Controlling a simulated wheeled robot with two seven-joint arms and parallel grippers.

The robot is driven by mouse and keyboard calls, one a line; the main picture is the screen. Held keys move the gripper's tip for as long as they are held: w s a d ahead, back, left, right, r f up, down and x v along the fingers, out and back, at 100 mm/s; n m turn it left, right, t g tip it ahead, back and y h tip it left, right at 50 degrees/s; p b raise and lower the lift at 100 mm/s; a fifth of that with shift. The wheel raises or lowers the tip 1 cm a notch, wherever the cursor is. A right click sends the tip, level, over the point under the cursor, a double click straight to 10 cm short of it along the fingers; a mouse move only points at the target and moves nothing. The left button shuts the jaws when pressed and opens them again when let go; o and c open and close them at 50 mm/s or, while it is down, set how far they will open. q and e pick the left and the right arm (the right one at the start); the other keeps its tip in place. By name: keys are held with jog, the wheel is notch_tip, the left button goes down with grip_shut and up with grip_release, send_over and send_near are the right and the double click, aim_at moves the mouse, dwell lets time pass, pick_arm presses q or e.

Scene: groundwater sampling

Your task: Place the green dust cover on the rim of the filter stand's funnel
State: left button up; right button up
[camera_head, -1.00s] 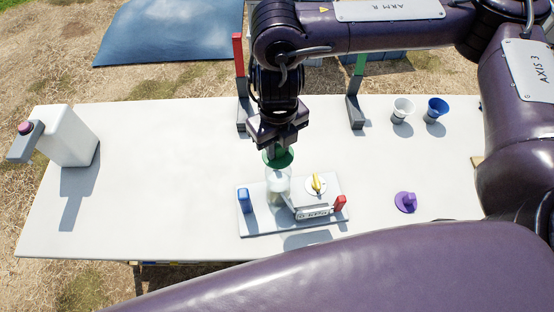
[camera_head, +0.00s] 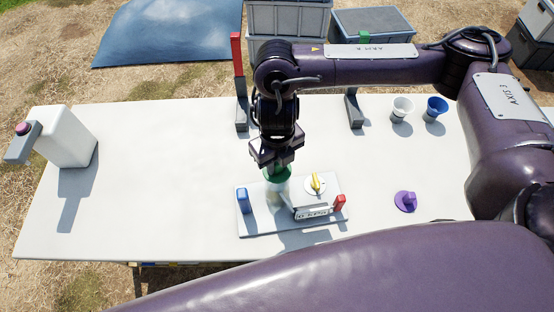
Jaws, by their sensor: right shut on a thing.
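The green dust cover (camera_head: 278,174) is a round disc at the tips of my right gripper (camera_head: 277,166), which is shut on it. The cover is at the top of the filter stand's clear funnel (camera_head: 277,191), over its rim. From this angle I cannot tell whether it touches the rim. The filter stand (camera_head: 258,222) is a flat grey base with a blue post (camera_head: 244,200), a yellow-handled valve (camera_head: 316,184) and a red piece (camera_head: 340,202). My left gripper is not in view.
A purple knobbed cap (camera_head: 405,201) lies right of the stand. A white cup (camera_head: 402,107) and a blue cup (camera_head: 437,106) stand at the back right. Red (camera_head: 237,54) and green-topped posts are behind. The left-middle table is clear.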

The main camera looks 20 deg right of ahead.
jog(key=o, duration=1)
notch_tip(320, 180, up, 12)
jog(key=shift+r+p, duration=0.15)
jog(key=shift+p, duration=0.3)
